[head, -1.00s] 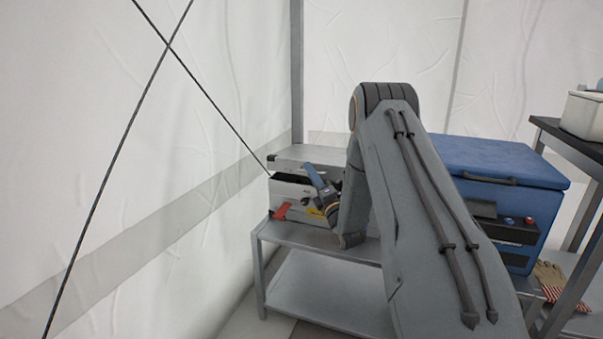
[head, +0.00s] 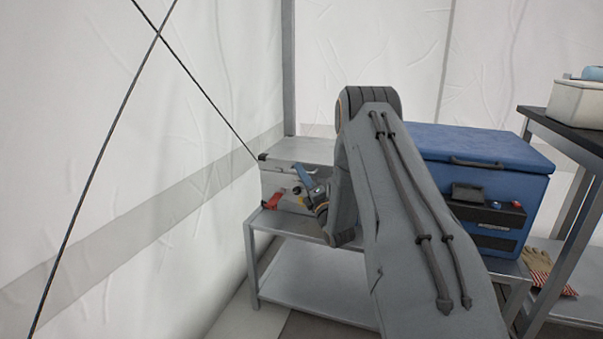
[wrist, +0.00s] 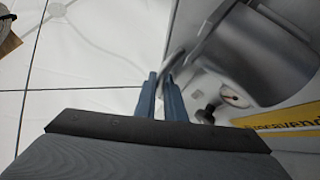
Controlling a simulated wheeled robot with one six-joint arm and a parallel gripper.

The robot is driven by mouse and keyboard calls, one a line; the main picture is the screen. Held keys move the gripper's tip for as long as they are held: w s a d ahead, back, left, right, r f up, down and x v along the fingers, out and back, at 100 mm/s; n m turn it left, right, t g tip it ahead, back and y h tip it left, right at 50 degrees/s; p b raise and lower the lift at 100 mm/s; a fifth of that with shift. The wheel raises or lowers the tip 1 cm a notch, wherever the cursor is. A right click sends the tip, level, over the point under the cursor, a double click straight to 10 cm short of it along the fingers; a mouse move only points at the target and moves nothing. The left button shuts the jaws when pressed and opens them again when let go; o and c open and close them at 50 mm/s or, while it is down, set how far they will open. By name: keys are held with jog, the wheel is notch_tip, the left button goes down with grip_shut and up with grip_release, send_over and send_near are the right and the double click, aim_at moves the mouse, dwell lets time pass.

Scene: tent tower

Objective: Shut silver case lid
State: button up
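The silver case (head: 277,182) sits on a grey metal shelf in the tent corner. Its lid (head: 300,150) lies down flat, with no dark gap visible along its left front edge; the right part is hidden behind my arm. My gripper (head: 302,173) is at the case's front, its blue fingers just below the lid's edge.
The grey shelf (head: 315,290) carries the case and a blue cooler box (head: 475,150) at right. A red piece (head: 273,200) is at the case's lower front. A dark-topped table (head: 560,128) with a white bin (head: 577,103) stands far right. White tent walls (head: 90,130) close in left.

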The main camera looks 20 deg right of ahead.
jog(key=p+v, duration=0.1)
jog(key=v, duration=0.6)
jog(key=shift+s+f, duration=0.2)
jog(key=shift+s, duration=0.15)
jog(key=w+a+r+m+g, duration=0.2)
jog(key=a+m+g, duration=0.15)
jog(key=a, duration=0.55)
jog(key=w+a+r+m+g, duration=0.25)
jog(key=a+g, duration=0.25)
jog(key=a, duration=0.5)
jog(key=s+a+m+g, duration=0.4)
jog(key=s+a, duration=0.3)
jog(key=s, duration=0.5)
jog(key=s+a+m+g, duration=0.4)
jog(key=s+a, duration=0.4)
jog(key=s, duration=0.4)
jog(key=s+a+r+m+g+h, duration=0.15)
jog(key=s+m+g, duration=0.35)
jog(key=s, duration=1.9)
jog(key=d+r+m+p, duration=0.2)
jog(key=d+r+p, duration=0.5)
jog(key=p, duration=0.5)
jog(key=s+d+r+m+g+p, duration=0.1)
jog(key=d+r+m+p, duration=0.1)
jog(key=d+r+p, duration=0.5)
notch_tip(320, 180, up, 4)
jog(key=p, duration=0.5)
